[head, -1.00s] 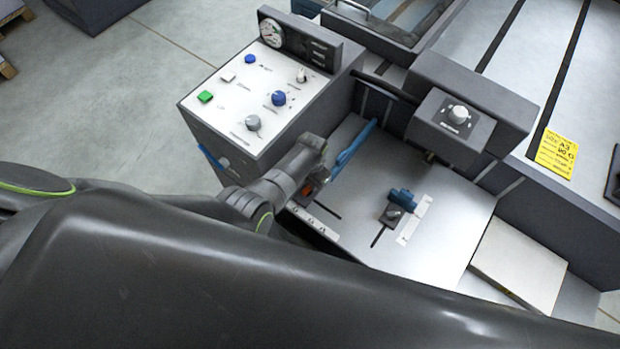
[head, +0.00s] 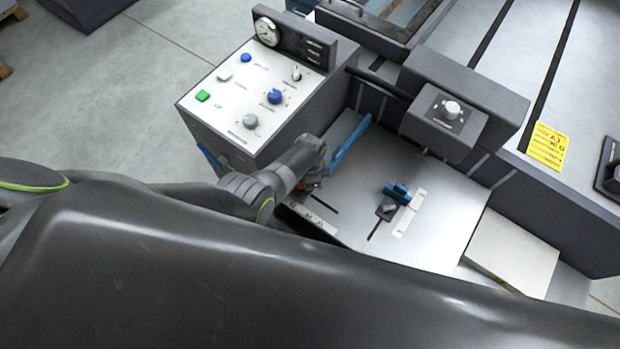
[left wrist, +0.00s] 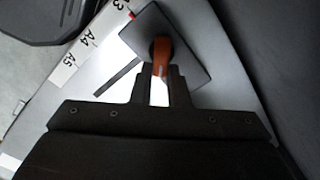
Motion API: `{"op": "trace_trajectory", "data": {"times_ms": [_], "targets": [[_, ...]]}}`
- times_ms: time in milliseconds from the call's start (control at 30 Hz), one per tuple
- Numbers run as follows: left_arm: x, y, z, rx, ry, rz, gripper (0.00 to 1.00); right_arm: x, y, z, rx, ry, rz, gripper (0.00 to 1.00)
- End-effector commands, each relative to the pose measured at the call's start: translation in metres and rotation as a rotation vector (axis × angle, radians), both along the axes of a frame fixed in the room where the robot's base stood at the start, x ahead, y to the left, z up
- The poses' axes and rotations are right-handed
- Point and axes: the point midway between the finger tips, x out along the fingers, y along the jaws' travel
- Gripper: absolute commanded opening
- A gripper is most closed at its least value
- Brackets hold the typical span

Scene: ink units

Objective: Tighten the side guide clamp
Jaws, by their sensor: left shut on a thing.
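The side guide clamp shows in the left wrist view as a dark square block (left wrist: 190,62) with an orange lever (left wrist: 161,55) on a round pivot. My left gripper (left wrist: 160,84) is shut on the lever, one finger on each side of it. In the head view my left gripper (head: 309,184) is over the left part of the feed table (head: 345,215). My wrist hides most of the clamp there. The blue side guide (head: 349,146) runs along the table's left side. My right gripper is not in view.
A white scale strip (left wrist: 67,66) marked A3, A4 and A5 lies beside the clamp and a dark slot. A second dark clamp with a blue piece (head: 398,191) sits to the right on the table. The control panel (head: 225,110) stands behind left.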

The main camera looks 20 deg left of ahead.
Motion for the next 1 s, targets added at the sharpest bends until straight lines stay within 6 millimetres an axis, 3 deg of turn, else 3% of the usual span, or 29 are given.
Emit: {"op": "trace_trajectory", "data": {"times_ms": [533, 567, 700, 1000], "targets": [[-0.0003, -0.0003, -0.0001, 0.000, 0.000, -0.025, 0.00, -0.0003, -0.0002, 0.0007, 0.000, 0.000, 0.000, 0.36], [-0.0003, -0.0003, -0.0001, 0.000, 0.000, -0.025, 0.17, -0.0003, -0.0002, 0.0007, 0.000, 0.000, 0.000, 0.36], [-0.0003, -0.0003, -0.0001, 0.000, 0.000, -0.025, 0.35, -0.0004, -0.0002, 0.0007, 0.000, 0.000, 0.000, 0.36], [-0.0003, -0.0003, 0.0009, 0.000, 0.000, -0.024, 0.36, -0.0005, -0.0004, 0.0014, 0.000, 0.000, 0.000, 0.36]]}}
